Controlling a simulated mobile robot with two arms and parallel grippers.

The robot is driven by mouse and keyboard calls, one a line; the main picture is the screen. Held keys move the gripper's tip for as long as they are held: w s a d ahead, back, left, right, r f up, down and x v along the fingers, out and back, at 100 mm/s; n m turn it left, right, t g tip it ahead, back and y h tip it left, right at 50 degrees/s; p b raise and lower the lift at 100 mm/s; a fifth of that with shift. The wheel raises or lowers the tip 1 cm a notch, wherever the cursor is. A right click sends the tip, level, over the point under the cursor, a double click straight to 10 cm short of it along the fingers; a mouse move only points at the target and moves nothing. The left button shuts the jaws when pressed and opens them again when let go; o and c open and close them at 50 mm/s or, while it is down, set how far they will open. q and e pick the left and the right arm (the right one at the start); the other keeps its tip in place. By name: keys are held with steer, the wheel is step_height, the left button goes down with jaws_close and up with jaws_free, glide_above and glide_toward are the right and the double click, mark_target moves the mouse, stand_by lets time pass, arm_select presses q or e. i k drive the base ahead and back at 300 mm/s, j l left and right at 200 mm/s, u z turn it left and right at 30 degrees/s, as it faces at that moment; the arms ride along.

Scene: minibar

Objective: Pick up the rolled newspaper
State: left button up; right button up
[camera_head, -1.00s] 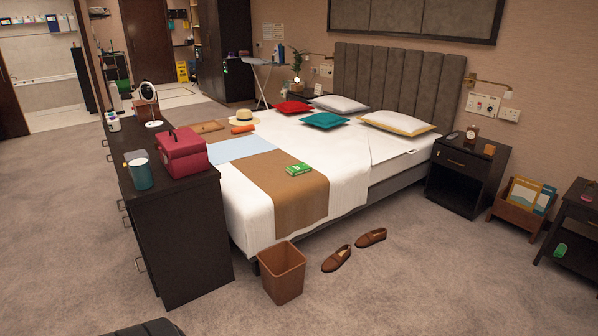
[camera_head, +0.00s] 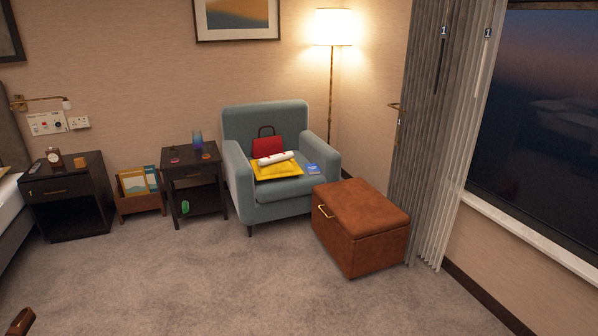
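A white rolled item, which looks like the rolled newspaper (camera_head: 276,158), lies on a yellow folded cloth or packet (camera_head: 277,172) on the seat of a blue-grey armchair (camera_head: 262,117). A red handbag (camera_head: 281,146) stands behind it against the backrest. A small blue item (camera_head: 312,169) lies to its right on the seat. Neither of my grippers shows in the head view.
A brown leather ottoman (camera_head: 362,215) stands in front and to the right of the armchair. A dark side table (camera_head: 194,173), a wooden magazine rack (camera_head: 139,203) and a nightstand (camera_head: 66,190) stand to the left. The carpet (camera_head: 215,275) in front is clear.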

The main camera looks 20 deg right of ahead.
mark_target(280, 157)
steer(key=i+l+z, duration=0.3)
steer(key=i, duration=0.7)
steer(key=i+z, duration=0.3)
steer(key=i, duration=0.7)
